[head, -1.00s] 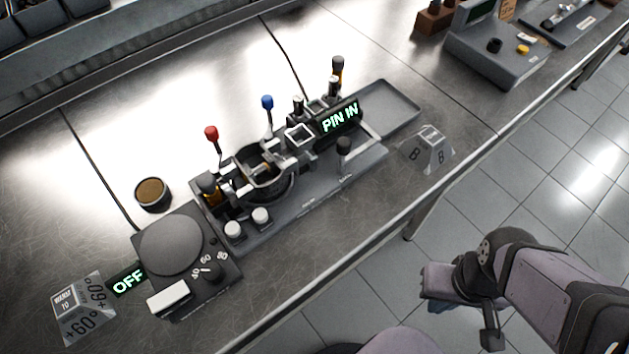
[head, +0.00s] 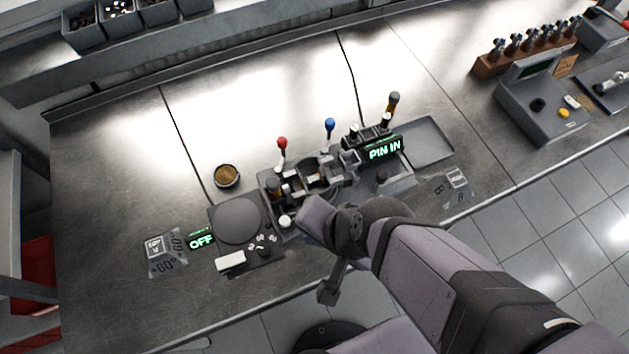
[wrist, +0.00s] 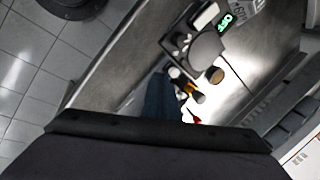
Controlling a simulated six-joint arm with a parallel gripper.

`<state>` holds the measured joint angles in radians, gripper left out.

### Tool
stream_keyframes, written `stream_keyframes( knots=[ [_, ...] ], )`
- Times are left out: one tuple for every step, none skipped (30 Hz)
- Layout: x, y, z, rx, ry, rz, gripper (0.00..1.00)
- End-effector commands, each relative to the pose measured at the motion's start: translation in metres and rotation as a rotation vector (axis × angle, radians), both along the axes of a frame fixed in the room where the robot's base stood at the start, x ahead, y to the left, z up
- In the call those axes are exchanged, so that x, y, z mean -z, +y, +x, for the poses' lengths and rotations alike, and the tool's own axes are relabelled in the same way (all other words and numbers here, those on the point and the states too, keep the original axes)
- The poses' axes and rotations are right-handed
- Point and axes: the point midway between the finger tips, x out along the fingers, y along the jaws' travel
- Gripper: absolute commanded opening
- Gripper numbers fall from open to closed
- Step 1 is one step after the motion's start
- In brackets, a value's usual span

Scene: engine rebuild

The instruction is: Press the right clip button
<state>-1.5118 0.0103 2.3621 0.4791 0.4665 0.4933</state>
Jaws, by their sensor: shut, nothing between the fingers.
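The piston fixture (head: 318,177) stands mid-bench with red (head: 282,142) and blue (head: 330,124) knobbed levers and a lit "PIN IN" sign (head: 384,148). One white round button (head: 285,221), the left of the pair, shows at its front left corner; the right button is hidden behind my arm in the head view. In the wrist view one white button (wrist: 174,72) shows beside dark blue-grey finger shapes (wrist: 160,96), which look closed and empty. My gripper is over the fixture's front edge. Its tips are hidden in the head view, so contact cannot be told.
A heater plate (head: 237,219) with a dial and a lit "OFF" sign (head: 201,240) stands left of the fixture. A round brown-topped cup (head: 226,175) is behind it. A grey tray (head: 424,141) lies right.

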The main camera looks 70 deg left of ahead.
Motion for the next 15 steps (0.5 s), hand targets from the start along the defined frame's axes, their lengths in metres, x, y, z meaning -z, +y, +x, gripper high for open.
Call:
stream_keyframes(
  knots=[
    [-0.006, 0.013, 0.001, 0.116, 0.046, 0.024, 0.00],
    [-0.010, 0.020, 0.001, 0.188, 0.076, 0.037, 0.00],
    [-0.015, 0.029, 0.002, 0.280, 0.116, 0.051, 0.00],
    [-0.018, 0.035, 0.003, 0.347, 0.146, 0.059, 0.00],
    [-0.022, 0.040, 0.005, 0.412, 0.176, 0.068, 0.00],
    [-0.025, 0.047, 0.006, 0.496, 0.216, 0.076, 0.00],
    [-0.028, 0.051, 0.008, 0.556, 0.245, 0.081, 0.00],
    [-0.030, 0.054, 0.009, 0.614, 0.274, 0.084, 0.00],
    [-0.032, 0.058, 0.011, 0.687, 0.309, 0.088, 0.00],
    [-0.034, 0.060, 0.013, 0.737, 0.333, 0.089, 0.00],
    [-0.035, 0.062, 0.014, 0.783, 0.357, 0.091, 0.00],
    [-0.036, 0.064, 0.016, 0.838, 0.384, 0.091, 0.00],
    [-0.037, 0.066, 0.017, 0.877, 0.404, 0.091, 0.00],
    [-0.038, 0.067, 0.018, 0.910, 0.421, 0.092, 0.00],
    [-0.038, 0.068, 0.020, 0.948, 0.440, 0.091, 0.00]
  ],
)
